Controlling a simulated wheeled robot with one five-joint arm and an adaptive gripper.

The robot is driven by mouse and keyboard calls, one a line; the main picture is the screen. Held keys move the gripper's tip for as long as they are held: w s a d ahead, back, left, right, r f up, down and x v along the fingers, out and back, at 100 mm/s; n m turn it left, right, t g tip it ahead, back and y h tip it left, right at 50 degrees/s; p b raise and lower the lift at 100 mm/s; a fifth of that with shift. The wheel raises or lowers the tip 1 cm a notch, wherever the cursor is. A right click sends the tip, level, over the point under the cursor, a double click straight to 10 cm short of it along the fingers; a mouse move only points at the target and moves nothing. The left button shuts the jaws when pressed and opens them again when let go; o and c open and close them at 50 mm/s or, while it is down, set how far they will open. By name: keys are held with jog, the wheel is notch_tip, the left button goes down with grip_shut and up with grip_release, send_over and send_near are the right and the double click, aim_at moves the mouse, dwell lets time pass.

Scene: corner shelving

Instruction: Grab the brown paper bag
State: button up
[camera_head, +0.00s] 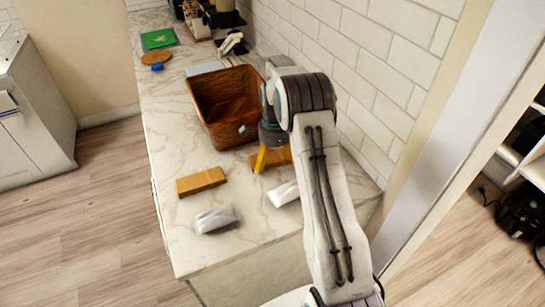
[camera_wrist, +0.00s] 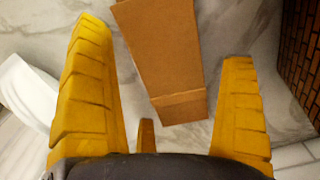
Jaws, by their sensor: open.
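A flat brown paper bag (camera_wrist: 160,55) with a folded end lies on the marble counter in the wrist view. It sits between the two spread yellow fingers of my gripper (camera_wrist: 166,45), with counter showing on both sides of it. In the head view, my gripper (camera_head: 261,160) points down over a brown piece (camera_head: 281,157) beside the basket, partly hidden by the gripper. A second flat brown piece (camera_head: 201,181) lies to its left. My gripper is open and empty. The gap between fingers and bag in height cannot be told.
A brown woven basket (camera_head: 207,104) stands just behind my gripper; its wall (camera_wrist: 303,55) shows at right in the wrist view. Two white packets, one left (camera_head: 216,219) and one right (camera_head: 283,194), lie nearer the front edge. A tiled wall (camera_head: 350,65) bounds the counter's right side.

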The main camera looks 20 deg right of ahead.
jog(key=shift+f, duration=0.4)
jog(key=shift+c, duration=0.4)
jog(key=c, duration=1)
jog(key=shift+r, duration=0.15)
jog(key=shift+c, duration=0.2)
